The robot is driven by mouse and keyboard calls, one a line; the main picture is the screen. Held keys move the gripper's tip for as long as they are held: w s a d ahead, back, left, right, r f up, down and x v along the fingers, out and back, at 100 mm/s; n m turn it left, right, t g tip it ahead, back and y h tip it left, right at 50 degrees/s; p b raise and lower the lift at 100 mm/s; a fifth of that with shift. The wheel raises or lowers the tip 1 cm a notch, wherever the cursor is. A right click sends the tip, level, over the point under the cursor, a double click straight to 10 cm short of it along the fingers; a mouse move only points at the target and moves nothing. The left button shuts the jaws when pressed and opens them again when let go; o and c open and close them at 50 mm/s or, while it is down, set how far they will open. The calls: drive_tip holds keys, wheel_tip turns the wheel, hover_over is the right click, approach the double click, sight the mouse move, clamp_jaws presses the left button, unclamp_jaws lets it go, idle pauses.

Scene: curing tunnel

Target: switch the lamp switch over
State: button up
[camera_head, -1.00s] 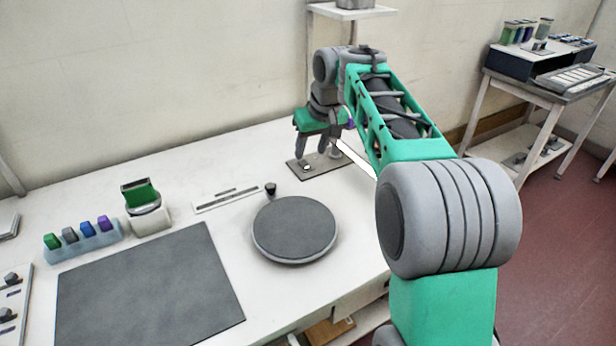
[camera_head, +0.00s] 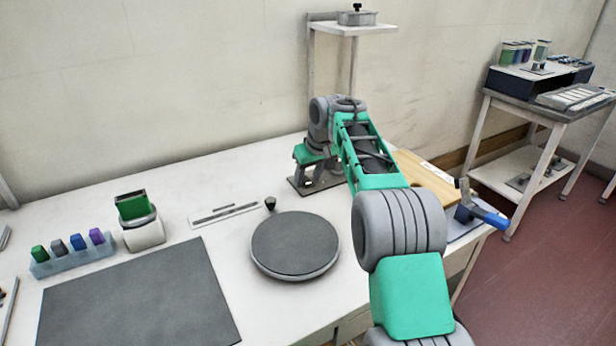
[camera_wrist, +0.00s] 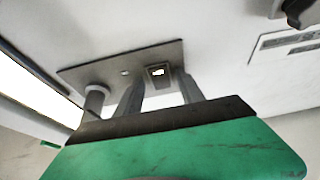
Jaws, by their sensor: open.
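The lamp switch appears to be on the thin grey plate (camera_wrist: 75,76), which lies on the white bench. A small dark square fitting (camera_wrist: 157,72) with a bright white centre sits on this plate, between my fingers in the wrist view. A grey round-topped post (camera_wrist: 97,92) stands on the plate left of the fingers. My gripper (camera_wrist: 160,84) is open, its two fingers pointing down at the plate on either side of the fitting. Contact cannot be told. In the head view my gripper (camera_head: 311,178) is low over the plate (camera_head: 297,187), and its fingers hide the fitting.
A bright strip (camera_wrist: 30,88) runs beside the plate. A round grey turntable (camera_head: 295,245), a small black knob (camera_head: 270,203) and a slotted strip (camera_head: 225,214) lie nearer. A raised shelf (camera_head: 352,28) stands behind. A blue-handled tool (camera_head: 482,214) is at the bench's right edge.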

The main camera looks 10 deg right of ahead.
sight(309, 184)
drive_tip(key=shift+c, duration=0.5)
clamp_jaws()
drive_tip(key=shift+r, duration=0.1)
drive_tip(key=r+p, duration=0.1)
drive_tip(key=p, duration=0.4)
drive_tip(key=shift+w+a+r+g+p, duration=0.1)
drive_tip(key=shift+w+g+p, duration=0.05)
drive_tip(key=shift+g+p, duration=0.25)
drive_tip(key=p, duration=0.3)
drive_tip(key=g+p, duration=0.1)
drive_tip(key=p, duration=0.3)
drive_tip(key=shift+w+h, duration=0.25)
drive_tip(key=shift+h, duration=0.15)
drive_tip(key=shift+f+g+p, duration=0.35)
drive_tip(key=shift+f+g, duration=0.05)
drive_tip(key=shift+f, duration=0.15)
drive_tip(key=shift+o, duration=0.5)
unclamp_jaws()
wheel_tip(309, 184, up, 8)
drive_tip(key=s, duration=0.1)
drive_tip(key=shift+f+p, duration=0.15)
drive_tip(key=shift+p, duration=0.15)
